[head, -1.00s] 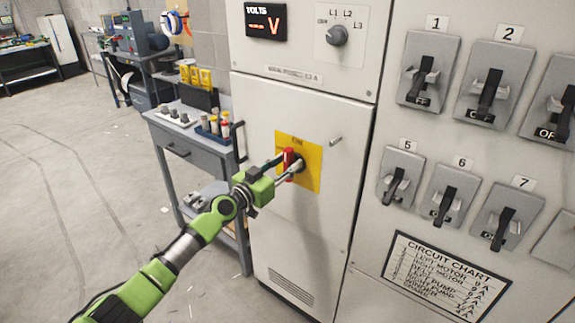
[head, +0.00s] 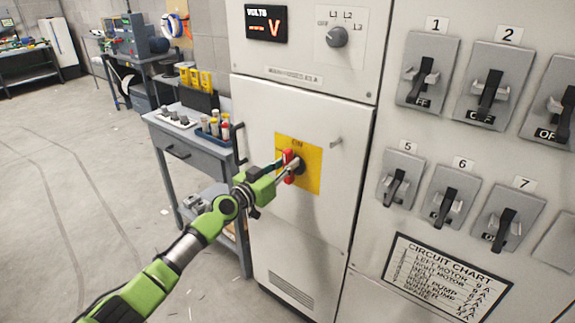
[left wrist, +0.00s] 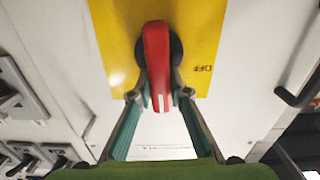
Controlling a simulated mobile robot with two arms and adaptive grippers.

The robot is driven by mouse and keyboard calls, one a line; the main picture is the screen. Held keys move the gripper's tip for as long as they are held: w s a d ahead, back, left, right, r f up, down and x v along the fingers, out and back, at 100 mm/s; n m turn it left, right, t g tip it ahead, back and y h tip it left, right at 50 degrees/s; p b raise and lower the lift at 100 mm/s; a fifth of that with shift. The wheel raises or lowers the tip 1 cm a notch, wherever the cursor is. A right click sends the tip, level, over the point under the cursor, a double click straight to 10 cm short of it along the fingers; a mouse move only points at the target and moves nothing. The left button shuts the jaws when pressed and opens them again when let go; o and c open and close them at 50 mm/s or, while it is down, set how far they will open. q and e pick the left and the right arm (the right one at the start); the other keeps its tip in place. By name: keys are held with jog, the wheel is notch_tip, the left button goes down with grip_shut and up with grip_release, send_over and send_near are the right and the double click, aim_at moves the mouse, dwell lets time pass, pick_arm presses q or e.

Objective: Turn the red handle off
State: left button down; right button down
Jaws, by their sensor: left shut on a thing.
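The red handle (head: 288,168) is a rotary lever on a yellow plate (head: 312,178) on the grey cabinet door. In the head view it stands about upright, with its upper end by the ON mark at the plate's top. My left gripper (head: 283,167) is shut on it, partly hiding it. In the left wrist view the red handle (left wrist: 157,65) lies between the two fingers of my left gripper (left wrist: 166,100), with the tips at its sides. The OFF mark (left wrist: 201,69) shows on the plate there, upside down. My right gripper is not in view.
Breaker switches (head: 420,80) and a circuit chart (head: 446,279) fill the panel at right. A grey workbench (head: 190,145) with small items stands left of the cabinet. The floor at left is open.

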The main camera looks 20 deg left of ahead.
pick_arm(q)
jog(key=n, duration=0.1)
jog(key=n+b, duration=0.1)
jog(key=n, duration=0.1)
jog(key=f+n+b, duration=0.1)
jog(key=shift+w+a+n, duration=0.15)
jog(key=shift+a+n, duration=0.25)
jog(key=n, duration=0.1)
jog(key=n+b, duration=0.1)
jog(key=n, duration=0.2)
jog(key=shift+w+a+f, duration=0.1)
jog(key=shift+a+f, duration=0.15)
jog(key=shift+a, duration=0.1)
jog(key=shift+w+a+f+n+b, duration=0.1)
jog(key=shift+f+n, duration=0.15)
jog(key=shift+n, duration=1.15)
jog(key=shift+s+a+f+n+b, duration=0.1)
jog(key=shift+f+n, duration=0.2)
jog(key=shift+n, duration=1.1)
jog(key=shift+w+f+n+b, duration=0.1)
jog(key=shift+f+n, duration=0.15)
jog(key=shift+n, duration=1.15)
jog(key=c, duration=1.9)
grip_release()
jog(key=shift+r, duration=0.1)
jog(key=shift+a, duration=0.1)
